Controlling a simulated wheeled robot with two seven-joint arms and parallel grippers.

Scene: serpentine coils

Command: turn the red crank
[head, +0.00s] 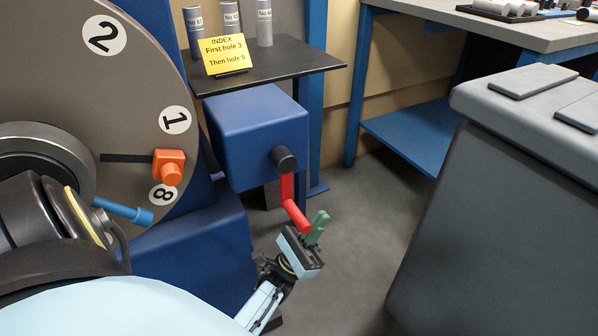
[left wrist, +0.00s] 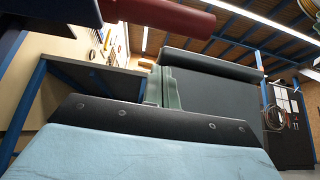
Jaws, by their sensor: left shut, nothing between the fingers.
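The red crank (head: 287,188) hangs from a black hub on the front of a blue box. Its arm points down and its red handle (head: 296,216) sticks out toward the lower right. My left gripper (head: 319,224) has green fingers and is shut with nothing between them. The fingers are just right of the handle's lower end; I cannot tell whether they touch it. In the left wrist view the dark red handle (left wrist: 165,14) crosses the top, above the green fingers (left wrist: 172,88). My right gripper is not in view.
A yellow index card (head: 226,54) sits on a dark shelf. A grey cabinet (head: 480,210) stands at right. Floor between is clear.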

